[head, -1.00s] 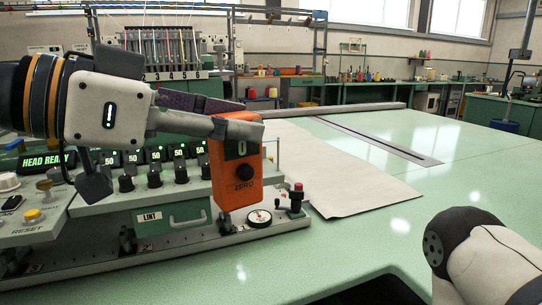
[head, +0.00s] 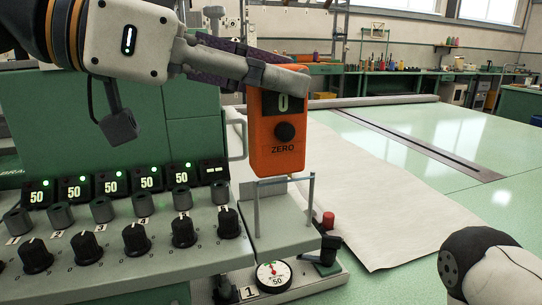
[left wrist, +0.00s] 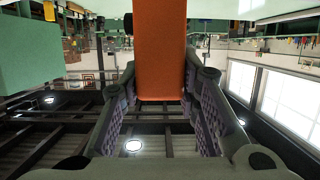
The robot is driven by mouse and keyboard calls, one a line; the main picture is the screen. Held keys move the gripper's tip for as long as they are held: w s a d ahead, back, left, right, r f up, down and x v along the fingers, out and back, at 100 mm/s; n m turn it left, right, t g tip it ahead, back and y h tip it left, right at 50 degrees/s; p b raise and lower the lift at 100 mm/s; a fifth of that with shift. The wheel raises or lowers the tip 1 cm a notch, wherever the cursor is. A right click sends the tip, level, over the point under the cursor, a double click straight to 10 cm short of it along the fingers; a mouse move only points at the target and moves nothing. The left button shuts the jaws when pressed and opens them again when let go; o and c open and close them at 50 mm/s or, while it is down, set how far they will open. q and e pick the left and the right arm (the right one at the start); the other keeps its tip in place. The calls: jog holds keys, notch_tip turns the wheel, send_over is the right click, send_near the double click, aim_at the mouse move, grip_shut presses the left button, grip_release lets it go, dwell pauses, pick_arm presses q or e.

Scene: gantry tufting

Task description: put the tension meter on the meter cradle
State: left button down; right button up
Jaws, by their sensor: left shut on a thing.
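The orange tension meter (head: 277,158) has a small display reading 0, a black knob and the word ZERO. It hangs roughly upright from my left gripper (head: 272,76), which is shut on its top end. In the left wrist view the meter (left wrist: 160,55) stands between the finger pads of the left gripper (left wrist: 160,92). The meter cradle (head: 284,232), a pale green block with thin metal posts, is just below the meter in the head view. The meter's lower edge shows near the post tops; I cannot tell whether they touch. My right gripper is out of view.
The control panel (head: 140,240) with several black knobs and lit 50 displays is left of the cradle. A round dial gauge (head: 273,277) and a red-topped knob (head: 328,222) stand close by. Pale cloth (head: 365,200) covers the table at right.

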pick_arm(q)
jog(key=shift+w+d+f+b, duration=0.15)
jog(key=shift+w+f, duration=0.55)
jog(key=shift+f, duration=0.65)
jog(key=shift+w+a+f+b, duration=0.15)
jog(key=shift+w+f, duration=0.5)
jog(key=shift+f, duration=0.7)
jog(key=shift+w+d+f+b, duration=0.15)
jog(key=shift+w+f, duration=0.55)
jog(key=shift+f, duration=0.65)
jog(key=shift+f, duration=0.15)
jog(key=c, duration=1.2)
grip_release()
